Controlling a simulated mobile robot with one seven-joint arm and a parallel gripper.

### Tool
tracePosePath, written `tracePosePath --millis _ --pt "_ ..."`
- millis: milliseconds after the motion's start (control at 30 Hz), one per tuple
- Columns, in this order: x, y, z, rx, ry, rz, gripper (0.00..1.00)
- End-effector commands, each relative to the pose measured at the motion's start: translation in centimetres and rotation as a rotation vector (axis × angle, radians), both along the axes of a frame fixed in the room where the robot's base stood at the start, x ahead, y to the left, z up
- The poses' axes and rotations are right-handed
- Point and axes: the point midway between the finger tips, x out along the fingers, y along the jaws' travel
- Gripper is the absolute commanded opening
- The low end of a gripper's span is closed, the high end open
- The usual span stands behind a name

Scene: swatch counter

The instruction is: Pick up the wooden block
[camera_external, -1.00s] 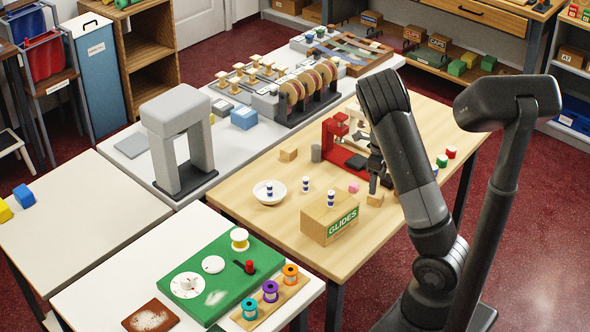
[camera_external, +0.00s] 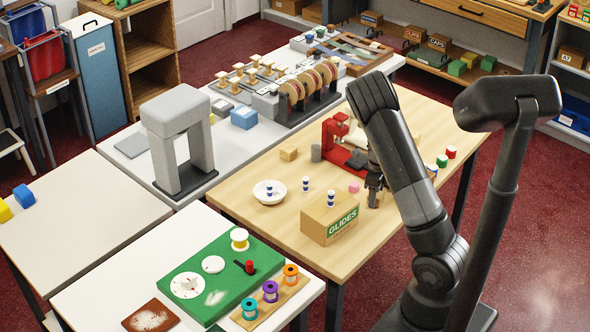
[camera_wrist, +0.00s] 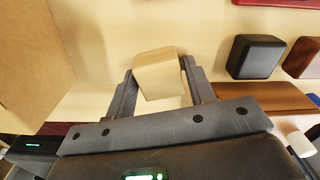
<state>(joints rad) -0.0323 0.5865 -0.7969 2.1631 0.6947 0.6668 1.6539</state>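The wooden block (camera_wrist: 158,73) is a small pale wood piece between the two fingers of my gripper (camera_wrist: 160,76) in the wrist view. It sits slightly turned relative to the fingers and nearly fills the space between them. My gripper looks open around it, with narrow gaps; firm contact is not visible. In the external view my gripper (camera_external: 373,192) points down at the wooden table, with the block (camera_external: 378,201) low at its fingertips and partly hidden by them. Another wooden block (camera_external: 288,153) lies farther left on the same table.
A cardboard box marked GLIDES (camera_external: 329,217) stands left of my gripper, close by. A pink piece (camera_external: 353,187) and a red device (camera_external: 335,140) are near. A white dish (camera_external: 269,192) lies farther left. A dark block (camera_wrist: 256,57) shows at right in the wrist view.

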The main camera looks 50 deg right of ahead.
Motion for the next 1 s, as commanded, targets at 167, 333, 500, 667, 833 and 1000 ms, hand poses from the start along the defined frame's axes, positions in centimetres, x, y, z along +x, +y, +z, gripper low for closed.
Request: tracePosePath --millis 167,333,500,667,833,1000 --pt "0.0 0.0 0.0 0.0 0.0 0.0 0.34" --pt "0.0 0.0 0.0 0.0 0.0 0.0 0.21" --pt "0.0 0.0 0.0 0.0 0.0 0.0 0.18" --pt "0.0 0.0 0.3 -0.001 -0.001 0.0 0.18" --pt "0.1 0.0 1.6 -0.001 -0.002 0.002 0.18" --pt "-0.3 -0.2 4.6 -0.001 -0.004 0.0 0.18"
